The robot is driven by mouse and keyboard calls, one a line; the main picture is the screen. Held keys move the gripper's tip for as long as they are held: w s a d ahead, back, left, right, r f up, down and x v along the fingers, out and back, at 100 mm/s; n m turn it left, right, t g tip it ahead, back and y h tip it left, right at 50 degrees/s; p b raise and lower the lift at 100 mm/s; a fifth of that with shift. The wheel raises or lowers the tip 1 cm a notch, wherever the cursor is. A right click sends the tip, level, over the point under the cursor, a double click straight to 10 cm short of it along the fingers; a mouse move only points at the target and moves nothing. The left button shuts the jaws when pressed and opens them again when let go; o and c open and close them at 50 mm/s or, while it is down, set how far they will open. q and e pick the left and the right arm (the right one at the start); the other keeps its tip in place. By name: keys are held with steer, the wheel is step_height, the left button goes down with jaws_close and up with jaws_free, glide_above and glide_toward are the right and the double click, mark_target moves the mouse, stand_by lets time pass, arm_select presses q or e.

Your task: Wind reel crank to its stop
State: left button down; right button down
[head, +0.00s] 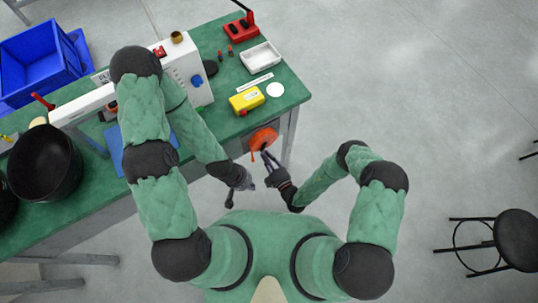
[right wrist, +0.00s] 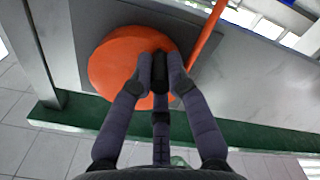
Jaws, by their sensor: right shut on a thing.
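The orange reel (head: 263,138) is mounted on the side of the green bench, below its right front edge. In the right wrist view the reel's orange disc (right wrist: 112,62) fills the upper middle, with the black crank handle (right wrist: 160,72) standing out from it. My right gripper (head: 267,164) is at the reel, its fingers (right wrist: 160,80) closed around the handle and hiding part of it. My left gripper (head: 240,196) hangs lower and to the left, clear of the reel. Its fingers look spread and empty, though they are small in the picture.
An orange bar (right wrist: 208,34) stands beside the disc, in front of a grey plate (right wrist: 95,22). On the green bench (head: 218,122) are a yellow box (head: 246,100), a white tray (head: 261,57) and a white machine (head: 187,70). The floor right of the bench is clear up to a black stool (head: 517,236).

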steer(key=shift+s+a+r+m, duration=0.15)
steer(key=shift+s+a+m, duration=0.25)
steer(key=shift+m, duration=0.5)
steer(key=c, duration=1.2)
jaws_free()
steer(key=shift+a, duration=0.1)
steer(key=shift+w, duration=0.1)
steer(key=shift+s+d, duration=0.4)
steer(key=shift+d, duration=0.05)
steer(key=shift+v, duration=5.5)
steer(key=shift+a, duration=0.1)
